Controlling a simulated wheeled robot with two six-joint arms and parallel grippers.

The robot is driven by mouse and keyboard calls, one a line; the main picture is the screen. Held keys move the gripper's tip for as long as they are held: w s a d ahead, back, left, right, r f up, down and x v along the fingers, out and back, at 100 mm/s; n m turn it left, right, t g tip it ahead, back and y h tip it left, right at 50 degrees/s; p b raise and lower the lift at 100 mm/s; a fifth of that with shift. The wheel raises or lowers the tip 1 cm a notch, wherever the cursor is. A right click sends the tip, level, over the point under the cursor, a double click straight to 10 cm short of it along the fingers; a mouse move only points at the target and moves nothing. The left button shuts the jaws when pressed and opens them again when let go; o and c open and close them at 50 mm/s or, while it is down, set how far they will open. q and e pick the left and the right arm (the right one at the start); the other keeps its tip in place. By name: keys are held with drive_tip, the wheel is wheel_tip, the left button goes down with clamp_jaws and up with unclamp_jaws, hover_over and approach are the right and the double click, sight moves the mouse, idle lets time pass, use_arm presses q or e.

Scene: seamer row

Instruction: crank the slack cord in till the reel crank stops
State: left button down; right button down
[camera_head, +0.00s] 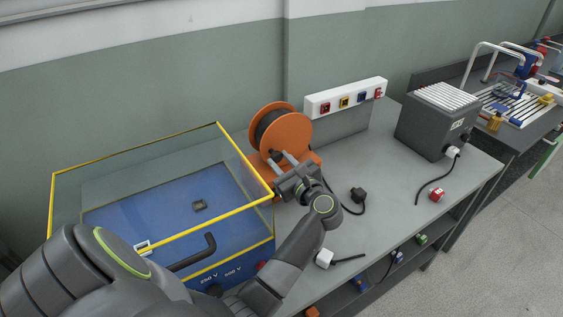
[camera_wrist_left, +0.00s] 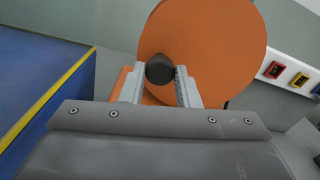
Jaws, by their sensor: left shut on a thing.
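The orange cord reel (camera_head: 286,129) stands on the grey bench beside the glass-topped case, with dark cord wound between its discs. Its near disc fills the middle of the left wrist view (camera_wrist_left: 215,40). My left gripper (camera_head: 280,160) is at the near face of the reel. In the left wrist view its two fingers are shut on the dark crank knob (camera_wrist_left: 159,70), one on each side. The crank arm is hidden behind the knob and fingers. A black plug (camera_head: 358,195) with dark cord lies on the bench right of the gripper. My right gripper is not in view.
A blue case (camera_head: 235,245) with a yellow-edged glass cover stands close left of the reel. A socket strip (camera_head: 346,98) is on the wall behind. A grey box (camera_head: 436,124) stands further right. A white plug (camera_head: 324,258) lies near the front edge. The bench between is mostly clear.

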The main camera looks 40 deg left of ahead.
sight(272, 140)
use_arm(q)
drive_tip(key=shift+r, duration=0.1)
drive_tip(key=shift+r+m+p, duration=0.25)
drive_tip(key=shift+m+p, duration=0.05)
drive_tip(key=shift+m, duration=0.1)
drive_tip(key=shift+r+m+p, duration=0.35)
drive_tip(key=shift+m+p, duration=0.05)
drive_tip(key=shift+m, duration=0.3)
drive_tip(key=r+m+p, duration=0.1)
drive_tip(key=m, duration=0.1)
drive_tip(key=shift+r+m+p, duration=0.2)
drive_tip(key=shift+m+p, duration=0.2)
drive_tip(key=shift+w+r+m+p, duration=0.15)
drive_tip(key=shift+r+m+p, duration=0.2)
drive_tip(key=shift+m+p, duration=0.45)
drive_tip(key=c, duration=1.1)
unclamp_jaws()
